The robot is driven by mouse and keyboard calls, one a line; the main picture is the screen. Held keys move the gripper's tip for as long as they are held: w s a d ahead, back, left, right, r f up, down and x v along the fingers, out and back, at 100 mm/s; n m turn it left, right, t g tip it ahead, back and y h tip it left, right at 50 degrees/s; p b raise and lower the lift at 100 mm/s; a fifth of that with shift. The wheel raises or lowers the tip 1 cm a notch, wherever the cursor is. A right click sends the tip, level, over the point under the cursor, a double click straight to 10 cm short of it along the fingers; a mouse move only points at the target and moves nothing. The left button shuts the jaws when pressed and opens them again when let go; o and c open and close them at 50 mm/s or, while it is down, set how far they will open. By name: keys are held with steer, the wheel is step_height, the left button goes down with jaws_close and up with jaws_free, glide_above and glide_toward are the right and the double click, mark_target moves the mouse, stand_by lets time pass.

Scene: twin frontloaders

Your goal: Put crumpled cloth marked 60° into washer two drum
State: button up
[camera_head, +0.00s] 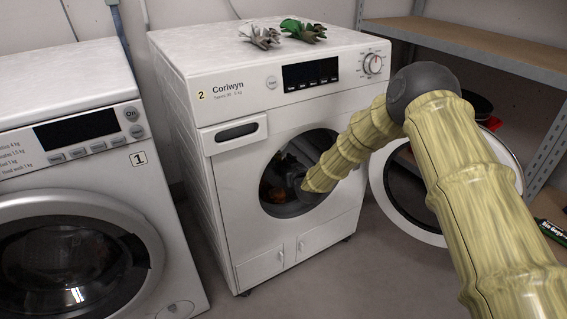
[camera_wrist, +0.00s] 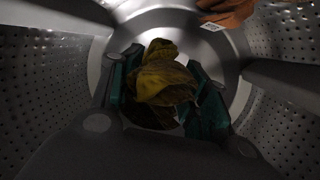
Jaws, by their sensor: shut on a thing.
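Washer two (camera_head: 235,180), marked with a yellow "2" label, has its round door (camera_head: 432,232) swung open to the right. My arm reaches through its opening. In the wrist view my gripper (camera_wrist: 162,88) is inside the perforated metal drum (camera_wrist: 45,85), shut on a crumpled yellow cloth (camera_wrist: 160,75). The cloth sits between the teal finger pads, in front of the drum's back wall. No 60° mark can be made out on it. An orange-brown cloth (camera_wrist: 228,12) with a small white tag lies in the drum at the top of the wrist view.
A metal shelf (camera_head: 470,42) stands at right, close to the open door.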

steer(key=shift+f+b, duration=0.4)
steer(key=shift+f, duration=0.9)
steer(key=o, duration=1.1)
steer(key=shift+s+d, duration=0.1)
steer(key=v, duration=1.1)
steer(key=shift+s+d+r, duration=0.1)
steer(key=shift+s+d, duration=0.1)
steer(key=shift+s, duration=0.05)
steer(key=p+v, duration=0.2)
steer(key=v, duration=0.3)
steer(key=d+p+v, duration=0.1)
steer(key=p+v, duration=0.1)
steer(key=v, duration=0.3)
steer(key=w+d+p+v, duration=0.1)
steer(key=p+v, duration=0.2)
steer(key=v, duration=0.3)
steer(key=shift+d+f, duration=0.15)
steer(key=shift+f, duration=0.1)
